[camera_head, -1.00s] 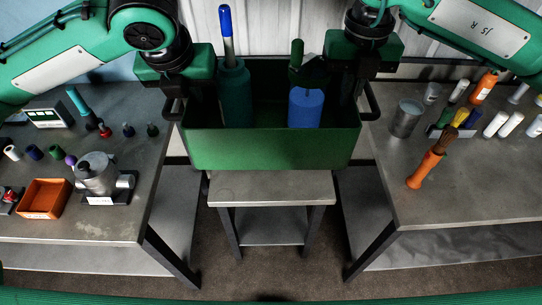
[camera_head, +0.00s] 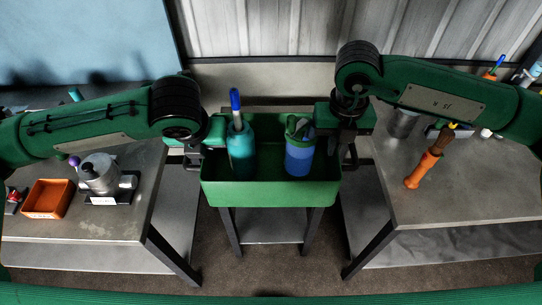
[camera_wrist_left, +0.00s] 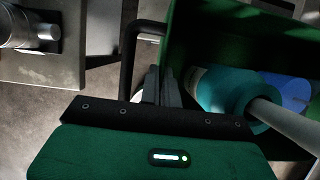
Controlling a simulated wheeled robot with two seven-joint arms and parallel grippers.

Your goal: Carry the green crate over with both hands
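The green crate (camera_head: 270,194) is in the middle of the head view, upright over the small stand between two tables, its base seemingly on the stand top. It holds a teal bottle (camera_head: 241,153) with a blue-topped stick and a blue container (camera_head: 299,159) with a green item. My left gripper (camera_head: 193,158) is at the crate's left side by the handle; its fingers (camera_wrist_left: 162,85) show close together at the side wall in the wrist view, next to the dark handle bar (camera_wrist_left: 128,70). My right gripper (camera_head: 340,147) is at the right side; its fingertips are largely hidden.
The left table bears an orange tray (camera_head: 47,198) and a metal device (camera_head: 100,175). The right table bears an orange-handled brush (camera_head: 423,168) and a metal cup (camera_head: 402,123), partly behind my right arm. The stand's legs (camera_head: 309,232) show below the crate.

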